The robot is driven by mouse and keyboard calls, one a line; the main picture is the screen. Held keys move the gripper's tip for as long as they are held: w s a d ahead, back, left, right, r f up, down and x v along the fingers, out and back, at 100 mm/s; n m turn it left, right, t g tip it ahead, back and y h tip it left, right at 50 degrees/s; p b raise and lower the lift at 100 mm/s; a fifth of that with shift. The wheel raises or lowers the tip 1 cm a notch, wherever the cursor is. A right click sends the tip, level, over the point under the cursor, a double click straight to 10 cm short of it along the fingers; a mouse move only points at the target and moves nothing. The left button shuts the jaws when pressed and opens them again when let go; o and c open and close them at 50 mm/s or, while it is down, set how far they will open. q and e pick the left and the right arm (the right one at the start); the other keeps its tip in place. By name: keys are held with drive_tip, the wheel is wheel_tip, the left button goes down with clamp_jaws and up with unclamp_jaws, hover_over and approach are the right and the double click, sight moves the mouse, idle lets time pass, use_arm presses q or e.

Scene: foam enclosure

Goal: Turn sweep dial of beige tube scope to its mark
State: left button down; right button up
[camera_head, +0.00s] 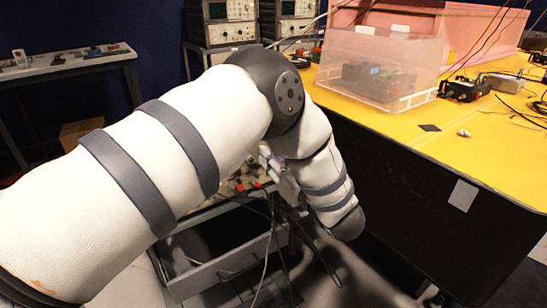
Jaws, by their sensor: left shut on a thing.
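My left arm comes in from the left and bends back on itself over the cart. My left gripper (267,160) is mostly tucked behind the forearm, at the front panel of a beige instrument (237,186), which looks like the tube scope. Knobs and red connectors show on its panel; its screen and most of its body are hidden behind my arm. The gripper is shut at the panel, on what appears to be the sweep dial. The dial itself and its mark are too small and covered to make out. My right gripper is out of view.
The beige instrument rests on a grey cart (215,272) with hanging cables. A yellow-topped bench (480,155) on the right carries a clear plastic box (385,62) and electronics. Two more scopes (228,12) stand on a rack behind. A side table (75,68) is at left.

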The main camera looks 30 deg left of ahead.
use_arm(q)
drive_tip(key=shift+n, duration=0.3)
drive_tip(key=shift+w+n+g+y, duration=0.15)
drive_tip(key=shift+n+g, duration=0.3)
drive_tip(key=shift+n, duration=0.65)
drive_tip(key=shift+s+n+g+y, duration=0.1)
drive_tip(key=shift+n+g, duration=0.3)
drive_tip(key=shift+n, duration=0.7)
drive_tip(key=shift+w+n+g+y, duration=0.15)
drive_tip(key=shift+n+g, duration=0.3)
drive_tip(key=shift+n, duration=0.65)
drive_tip(key=c, duration=1.5)
unclamp_jaws()
